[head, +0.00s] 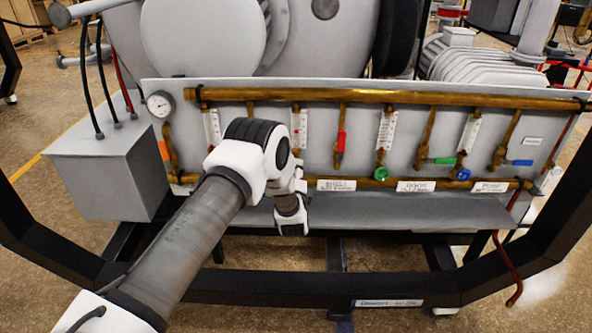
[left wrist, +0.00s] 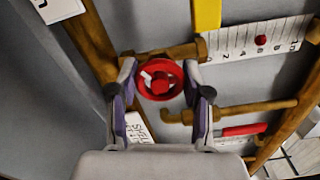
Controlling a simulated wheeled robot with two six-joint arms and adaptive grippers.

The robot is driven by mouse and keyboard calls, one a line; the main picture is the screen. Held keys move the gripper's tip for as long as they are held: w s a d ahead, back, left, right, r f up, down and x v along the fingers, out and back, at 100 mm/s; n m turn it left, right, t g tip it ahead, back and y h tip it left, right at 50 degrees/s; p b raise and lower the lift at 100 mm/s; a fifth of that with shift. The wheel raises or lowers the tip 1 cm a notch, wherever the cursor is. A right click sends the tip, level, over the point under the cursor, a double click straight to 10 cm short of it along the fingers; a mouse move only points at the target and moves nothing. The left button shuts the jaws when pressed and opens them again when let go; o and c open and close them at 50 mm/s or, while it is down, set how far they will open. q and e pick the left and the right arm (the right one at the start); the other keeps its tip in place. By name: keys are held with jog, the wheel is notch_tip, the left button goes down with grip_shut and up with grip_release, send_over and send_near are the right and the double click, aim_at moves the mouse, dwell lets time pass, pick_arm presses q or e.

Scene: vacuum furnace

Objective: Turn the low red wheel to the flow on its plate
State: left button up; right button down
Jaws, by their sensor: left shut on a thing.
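The low red wheel (left wrist: 160,80) is a red ring with a red hub on a brass pipe in the left wrist view. In the head view my own arm hides it. My left gripper (left wrist: 160,75) has one finger on each side of the wheel, shut on its rim. A white plate with dark lettering (left wrist: 138,128) shows partly below the wheel, cut off by my gripper. A white scale with a red ball (left wrist: 258,41) lies to the right of the wheel. My right gripper is in neither view.
The grey panel carries a gauge (head: 159,104), brass pipes (head: 400,97), a green wheel (head: 381,174) and a blue wheel (head: 462,174). A red lever (left wrist: 243,130) is close to my right-hand finger. A grey box (head: 97,165) stands left; a black frame bar (head: 300,288) crosses in front.

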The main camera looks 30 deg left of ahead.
pick_arm(q)
jog(key=shift+m+p, duration=0.3)
jog(key=shift+m, duration=0.9)
jog(key=o, duration=1.2)
jog(key=v, duration=1.2)
jog(key=shift+f, duration=0.1)
